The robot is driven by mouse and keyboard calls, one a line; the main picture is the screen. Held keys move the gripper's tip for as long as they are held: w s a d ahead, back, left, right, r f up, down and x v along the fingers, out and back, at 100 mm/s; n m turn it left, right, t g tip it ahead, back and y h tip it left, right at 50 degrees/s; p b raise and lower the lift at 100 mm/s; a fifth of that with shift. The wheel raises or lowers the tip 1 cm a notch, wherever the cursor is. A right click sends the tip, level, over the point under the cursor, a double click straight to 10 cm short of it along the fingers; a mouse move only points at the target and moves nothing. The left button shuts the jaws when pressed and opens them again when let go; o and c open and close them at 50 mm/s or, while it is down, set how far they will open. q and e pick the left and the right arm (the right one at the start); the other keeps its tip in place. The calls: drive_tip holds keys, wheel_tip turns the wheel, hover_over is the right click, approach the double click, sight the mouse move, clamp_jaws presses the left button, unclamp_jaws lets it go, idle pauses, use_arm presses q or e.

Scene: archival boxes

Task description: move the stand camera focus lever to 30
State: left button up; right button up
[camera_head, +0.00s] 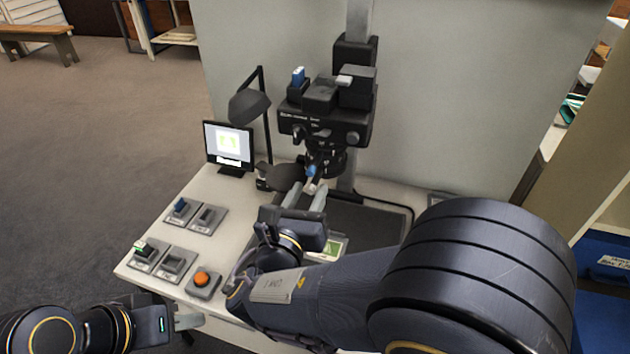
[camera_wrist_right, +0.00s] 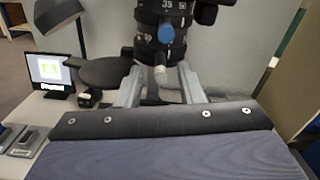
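The black stand camera (camera_head: 325,125) hangs on its column above the desk, lens pointing down. In the right wrist view its lens (camera_wrist_right: 150,45) shows a numbered ring reading 35 and 50. A blue knob (camera_wrist_right: 166,33) sits on the lens, and a white-tipped lever (camera_wrist_right: 160,76) sticks out below it. I cannot tell which is the focus lever; no 30 mark is readable. My right gripper (camera_wrist_right: 160,70) is open, its fingers on either side of the white-tipped lever; contact is unclear. My left gripper (camera_head: 187,320) is low at the left, near the desk's front edge, finger gap unclear.
The desk (camera_head: 220,240) carries a small monitor (camera_head: 228,146), a black lamp (camera_head: 250,106), several switch boxes and an orange button (camera_head: 202,279). A dark round pad (camera_wrist_right: 105,71) is left of the fingers. My right arm hides much of the desk.

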sight(310, 192)
drive_tip(key=shift+x, duration=2.1)
clamp_jaws()
